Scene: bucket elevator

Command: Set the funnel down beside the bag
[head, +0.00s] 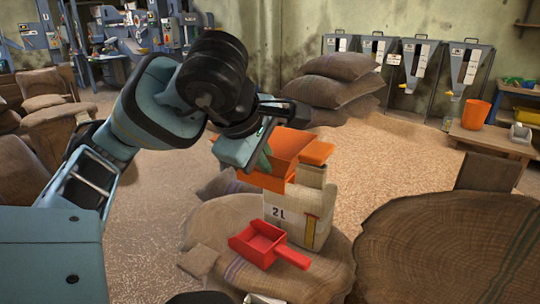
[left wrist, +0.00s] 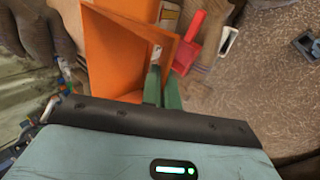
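The orange funnel (head: 287,146) is at the top of the beige bag marked 2L (head: 283,213), tilted in the head view. Whether it touches the bag I cannot tell. The bag stands upright on a big sack (head: 225,225). My left gripper (head: 264,158) is at the funnel's left side, its green fingers on the funnel wall. In the left wrist view the fingers (left wrist: 163,85) are close together at the edge of the funnel (left wrist: 118,45), which fills much of that picture. The funnel's underside and spout are hidden. My right gripper is not in view.
A red scoop (head: 262,243) lies on the sack in front of the bag. Another large sack (head: 450,250) is at the right. Stacked sacks (head: 335,85) and grain (head: 385,150) lie behind. An orange bucket (head: 475,114) stands on a bench at the back right.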

